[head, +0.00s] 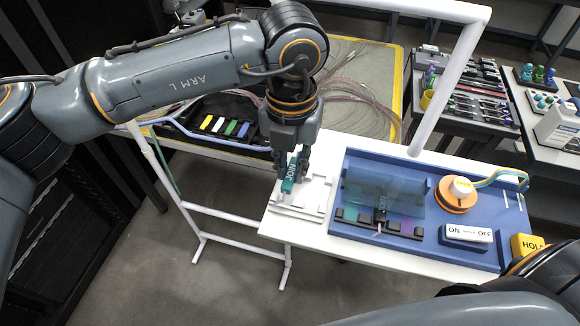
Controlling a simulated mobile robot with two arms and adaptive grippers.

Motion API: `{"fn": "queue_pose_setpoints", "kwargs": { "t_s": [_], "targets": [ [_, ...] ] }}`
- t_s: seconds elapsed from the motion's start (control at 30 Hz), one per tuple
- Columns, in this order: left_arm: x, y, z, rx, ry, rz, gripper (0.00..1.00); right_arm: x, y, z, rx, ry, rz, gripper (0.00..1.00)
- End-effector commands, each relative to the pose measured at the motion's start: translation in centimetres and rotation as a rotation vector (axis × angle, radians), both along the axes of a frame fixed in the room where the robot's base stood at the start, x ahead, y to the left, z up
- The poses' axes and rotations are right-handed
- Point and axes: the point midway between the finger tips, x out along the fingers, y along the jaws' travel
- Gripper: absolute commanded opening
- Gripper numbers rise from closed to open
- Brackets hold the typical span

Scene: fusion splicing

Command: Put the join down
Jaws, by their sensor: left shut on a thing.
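The join (289,174) is a small teal block with a "JOIN" label. My left gripper (291,170) is shut on it, pointing down over the left end of the white table. The join is tilted and sits over a white slotted holder (315,197). I cannot tell whether the join touches the holder. My right gripper is not in view; only part of my right arm shows at the lower right.
A blue tray (345,232) right of the holder carries a clear cover (385,190), an orange-based knob (458,195) and an ON/OFF switch (468,234). A yellow "HOL" block (525,245) stands at the right. White tube frames rise around the table.

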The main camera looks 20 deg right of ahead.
Motion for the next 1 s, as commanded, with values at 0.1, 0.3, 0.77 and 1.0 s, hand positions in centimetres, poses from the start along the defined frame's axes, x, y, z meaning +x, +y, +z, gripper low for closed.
{"fn": "queue_pose_setpoints", "kwargs": {
  "t_s": [0.1, 0.3, 0.77, 1.0],
  "targets": [
    [0.4, -0.1, -0.4, -0.002, 0.001, 0.001, 0.0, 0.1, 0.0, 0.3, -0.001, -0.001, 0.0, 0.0],
    [1.1, -0.2, -2.5, 0.0, 0.002, 0.0, 0.0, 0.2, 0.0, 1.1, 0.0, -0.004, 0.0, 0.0],
    [1.1, -0.2, -4.7, -0.001, 0.0, 0.0, 0.0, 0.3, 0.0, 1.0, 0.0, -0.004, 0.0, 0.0],
    [1.1, -0.2, -4.7, -0.001, 0.0, 0.0, 0.39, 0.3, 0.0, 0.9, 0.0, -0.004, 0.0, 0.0]
  ]
}}
